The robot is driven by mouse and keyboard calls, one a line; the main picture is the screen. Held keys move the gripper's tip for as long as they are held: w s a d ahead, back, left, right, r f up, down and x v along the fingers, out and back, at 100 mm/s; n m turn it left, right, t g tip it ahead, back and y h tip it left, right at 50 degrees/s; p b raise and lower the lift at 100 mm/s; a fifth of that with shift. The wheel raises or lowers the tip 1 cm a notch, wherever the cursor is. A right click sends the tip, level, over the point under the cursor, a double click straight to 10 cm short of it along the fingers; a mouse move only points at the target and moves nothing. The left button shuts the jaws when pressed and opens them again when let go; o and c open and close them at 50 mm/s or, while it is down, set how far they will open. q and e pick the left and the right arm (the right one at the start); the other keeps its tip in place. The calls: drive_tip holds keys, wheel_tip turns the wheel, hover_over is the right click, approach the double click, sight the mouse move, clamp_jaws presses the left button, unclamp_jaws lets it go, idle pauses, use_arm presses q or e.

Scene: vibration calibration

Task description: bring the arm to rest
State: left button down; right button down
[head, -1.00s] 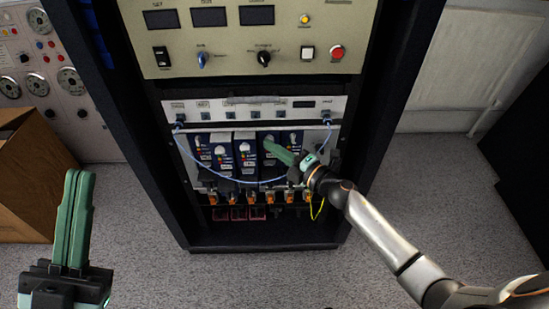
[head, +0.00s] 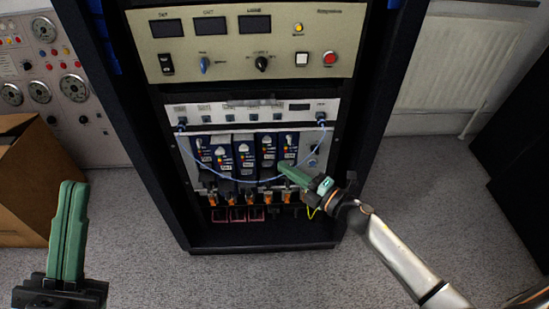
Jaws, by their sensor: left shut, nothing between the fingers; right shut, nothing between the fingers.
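My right arm (head: 400,255) comes in from the lower right. Its green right gripper (head: 287,168) is shut and empty, with its tips in front of the right-hand modules of the rack. Whether the tips touch anything cannot be told. My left gripper (head: 72,190) points up at the lower left, shut and empty, away from the rack. The rack cabinet (head: 180,205) is dark and upright. Its row of blue and white modules (head: 245,155) stands in the middle, partly crossed by a blue cable (head: 245,182).
A beige panel (head: 225,65) with displays, knobs and a red button (head: 330,58) is at the top of the rack. A cardboard box (head: 25,190) stands at the left, below a gauge panel (head: 60,80). A radiator (head: 460,60) is behind at the right. The grey floor (head: 440,190) is open at the right.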

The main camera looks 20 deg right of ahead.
drive_tip(key=shift+v, duration=2.3)
drive_tip(key=shift+a, duration=0.1)
